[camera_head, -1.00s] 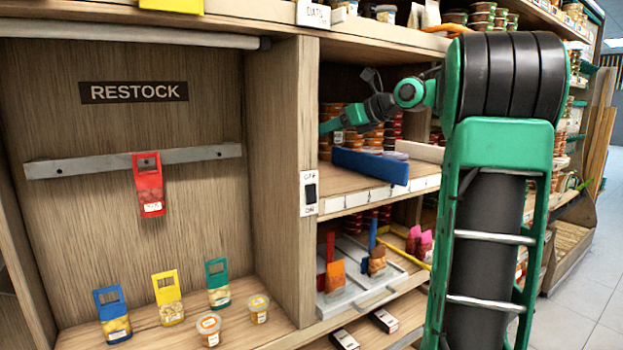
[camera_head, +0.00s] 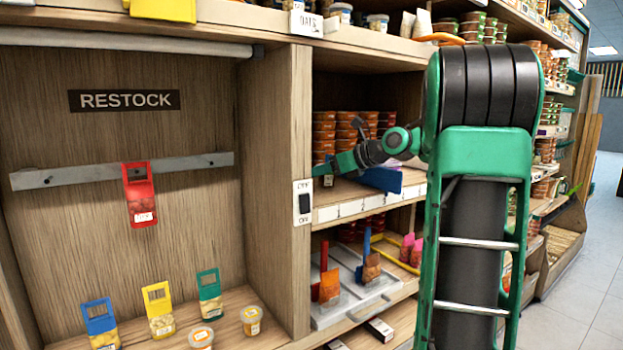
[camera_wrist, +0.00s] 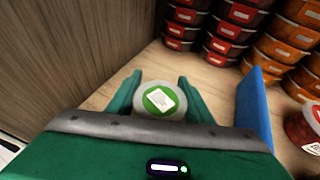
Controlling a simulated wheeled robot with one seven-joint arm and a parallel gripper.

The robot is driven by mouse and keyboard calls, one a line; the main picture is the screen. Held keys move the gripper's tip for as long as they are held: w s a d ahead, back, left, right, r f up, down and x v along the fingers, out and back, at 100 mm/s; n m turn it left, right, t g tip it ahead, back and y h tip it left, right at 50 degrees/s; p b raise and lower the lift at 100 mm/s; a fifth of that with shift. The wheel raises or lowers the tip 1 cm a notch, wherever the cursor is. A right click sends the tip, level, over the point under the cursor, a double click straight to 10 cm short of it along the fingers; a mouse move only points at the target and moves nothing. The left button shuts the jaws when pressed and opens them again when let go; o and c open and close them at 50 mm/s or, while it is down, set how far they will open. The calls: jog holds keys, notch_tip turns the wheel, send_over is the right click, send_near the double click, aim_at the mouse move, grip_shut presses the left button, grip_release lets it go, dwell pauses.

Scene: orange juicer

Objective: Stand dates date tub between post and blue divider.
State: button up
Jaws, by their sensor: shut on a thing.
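My gripper (camera_wrist: 158,95) is shut on the date tub (camera_wrist: 160,100), a small pale tub with a green ring and a white label on its lid. One finger is on each side of it in the wrist view. In the head view my gripper (camera_head: 330,168) is inside the shelf bay, with the tub small and mostly hidden below it. The wooden post (camera_head: 274,190) is to the left; its side fills the left of the wrist view (camera_wrist: 70,45). The blue divider (camera_wrist: 255,112) stands to the right, apart from the tub. I cannot tell whether the tub touches the shelf.
Stacks of red tubs (camera_wrist: 228,30) and orange tubs (camera_wrist: 285,45) stand behind. A red tub (camera_wrist: 303,128) is right of the divider. Bare shelf board (camera_wrist: 125,75) shows around the held tub. A lower shelf holds a grey tray (camera_head: 345,300) with scoops.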

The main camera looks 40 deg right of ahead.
jog(key=shift+f, duration=0.35)
jog(key=shift+f, duration=0.1)
jog(key=o, duration=1)
jog(key=shift+o, duration=0.2)
jog(key=shift+s+r, duration=0.1)
jog(key=shift+r, duration=0.1)
jog(key=v, duration=1.1)
jog(key=shift+s+d+r, duration=0.1)
jog(key=shift+s+d, duration=0.05)
jog(key=shift+s, duration=0.2)
jog(key=shift+s, duration=0.1)
